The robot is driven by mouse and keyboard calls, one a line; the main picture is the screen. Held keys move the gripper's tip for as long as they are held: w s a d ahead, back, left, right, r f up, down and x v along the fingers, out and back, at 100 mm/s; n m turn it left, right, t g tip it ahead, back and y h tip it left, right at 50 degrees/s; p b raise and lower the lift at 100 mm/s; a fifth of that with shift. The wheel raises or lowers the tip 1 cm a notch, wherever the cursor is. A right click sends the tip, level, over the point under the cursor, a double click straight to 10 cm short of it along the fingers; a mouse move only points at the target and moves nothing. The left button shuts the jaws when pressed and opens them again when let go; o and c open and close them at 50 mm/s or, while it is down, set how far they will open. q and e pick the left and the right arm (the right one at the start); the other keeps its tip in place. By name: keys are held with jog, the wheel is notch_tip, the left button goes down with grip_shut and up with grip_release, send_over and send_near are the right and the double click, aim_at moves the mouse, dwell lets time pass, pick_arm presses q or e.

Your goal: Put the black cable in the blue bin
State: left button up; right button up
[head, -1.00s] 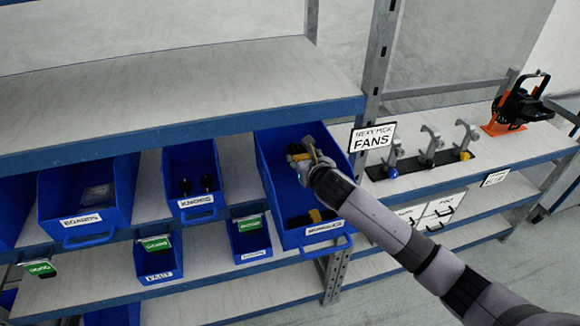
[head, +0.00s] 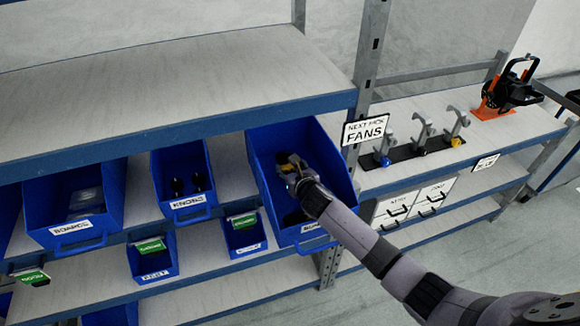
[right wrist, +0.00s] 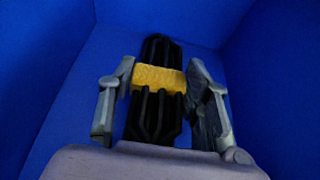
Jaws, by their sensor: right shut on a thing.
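The black cable (right wrist: 160,110) is a bundle of black strands with a yellow band around its middle. In the right wrist view my right gripper (right wrist: 158,88) has one finger on each side of the band and is shut on the cable. In the head view my right gripper (head: 290,172) reaches into the large blue bin (head: 336,160) at the shelf's right end, with yellow showing at its tips. Blue walls surround the cable in the right wrist view. I cannot tell whether it touches the floor. My left gripper is not in view.
Other blue bins stand left of it, including one with dark knobs (head: 182,205). The upper shelf (head: 170,80) edges over the bin's back. A metal post (head: 366,75) and a FANS sign (head: 366,130) stand right of it. Hooks (head: 423,135) stand farther right.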

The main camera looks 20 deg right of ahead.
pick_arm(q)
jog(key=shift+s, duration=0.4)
pick_arm(e)
jog(key=o, duration=1.4)
jog(key=shift+o, duration=0.2)
jog(key=shift+s, duration=0.1)
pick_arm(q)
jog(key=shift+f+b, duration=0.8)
pick_arm(e)
jog(key=shift+v, duration=3.75)
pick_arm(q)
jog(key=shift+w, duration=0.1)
